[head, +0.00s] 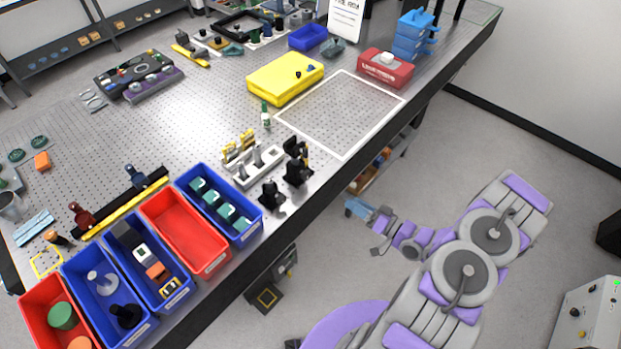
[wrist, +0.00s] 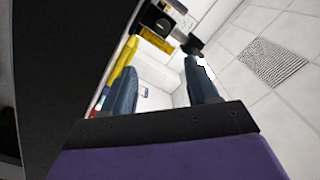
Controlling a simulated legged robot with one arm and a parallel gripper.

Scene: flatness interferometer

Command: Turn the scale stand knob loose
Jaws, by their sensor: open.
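A black fixture (head: 297,171) stands near the table's front edge, with a smaller black piece (head: 271,195) beside it. In the wrist view, a black block (wrist: 157,19) with a yellow part (wrist: 156,40) carries a dark round knob (wrist: 191,44) on a short stem. It looks like the same fixture, but I cannot confirm that it is the scale stand. My gripper (head: 362,211) is off the table's front edge, to the right of and below the fixture. In the wrist view, my gripper (wrist: 161,90) is open and empty, its blue fingers apart, with the knob beyond the fingertips.
Red and blue bins, one an empty red bin (head: 183,231), line the table's front left. A yellow case (head: 285,78), a white-outlined area (head: 341,112) and a red box (head: 384,70) lie farther back. A shelf (head: 368,178) sits below the table. Floor around my arm is clear.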

